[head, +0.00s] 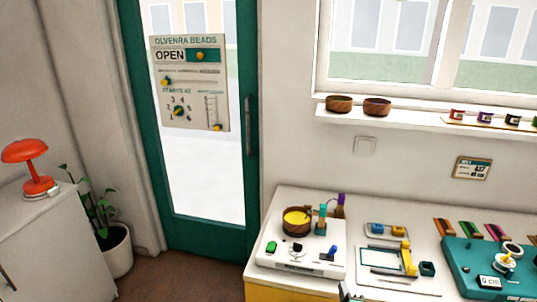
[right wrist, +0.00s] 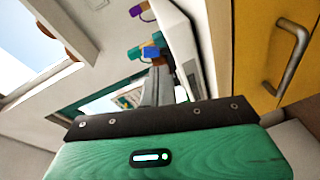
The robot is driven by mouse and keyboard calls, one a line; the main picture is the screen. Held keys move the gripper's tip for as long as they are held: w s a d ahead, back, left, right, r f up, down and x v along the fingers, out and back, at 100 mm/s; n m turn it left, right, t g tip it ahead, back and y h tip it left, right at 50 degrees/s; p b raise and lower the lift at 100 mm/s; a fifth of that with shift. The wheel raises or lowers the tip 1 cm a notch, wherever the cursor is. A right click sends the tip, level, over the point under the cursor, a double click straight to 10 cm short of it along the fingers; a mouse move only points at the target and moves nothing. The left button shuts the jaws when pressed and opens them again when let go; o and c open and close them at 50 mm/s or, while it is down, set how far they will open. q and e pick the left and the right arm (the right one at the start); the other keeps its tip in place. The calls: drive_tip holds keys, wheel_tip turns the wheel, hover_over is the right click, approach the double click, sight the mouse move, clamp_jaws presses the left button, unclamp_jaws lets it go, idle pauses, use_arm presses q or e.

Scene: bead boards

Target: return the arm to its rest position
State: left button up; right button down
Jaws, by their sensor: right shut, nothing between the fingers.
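My right gripper (right wrist: 158,78) shows in the right wrist view as grey fingers closed together, with nothing held between them, beyond a green wrist body. The rest of that arm is hidden below the picture. My left gripper is in neither view.
A white board with a yellow bead bowl (head: 297,221) stands at the bench's left end. A teal board (head: 465,268) lies at right, with a small framed tray (head: 388,260) between. Yellow drawers (right wrist: 262,45) are near the gripper. The floor (head: 195,272) before the door is clear.

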drive_tip(key=s+d+f+m+g+h, duration=0.1)
drive_tip(key=s+d+f+m+g, duration=0.2)
drive_tip(key=s, duration=0.4)
drive_tip(key=s+d+m+g+h, duration=0.1)
drive_tip(key=s+m+g, duration=0.2)
drive_tip(key=s+m, duration=0.4)
drive_tip(key=s+a+m+g+y, duration=0.15)
drive_tip(key=s+g, duration=0.25)
drive_tip(key=s, duration=0.6)
drive_tip(key=s+a+m+g+y, duration=0.1)
drive_tip(key=s+a+g+y, duration=0.15)
drive_tip(key=s, duration=0.65)
wheel_tip(320, 180, down, 29)
drive_tip(key=g, duration=0.2)
drive_tip(key=s+d+f+g, duration=0.1)
drive_tip(key=s+d+f, duration=0.2)
drive_tip(key=s+f, duration=1.7)
drive_tip(key=shift+d+f+n+h, duration=0.15)
drive_tip(key=shift+f+n+h, duration=0.2)
drive_tip(key=shift+f, duration=0.25)
drive_tip(key=shift+s+g, duration=0.1)
drive_tip(key=shift+g, duration=0.15)
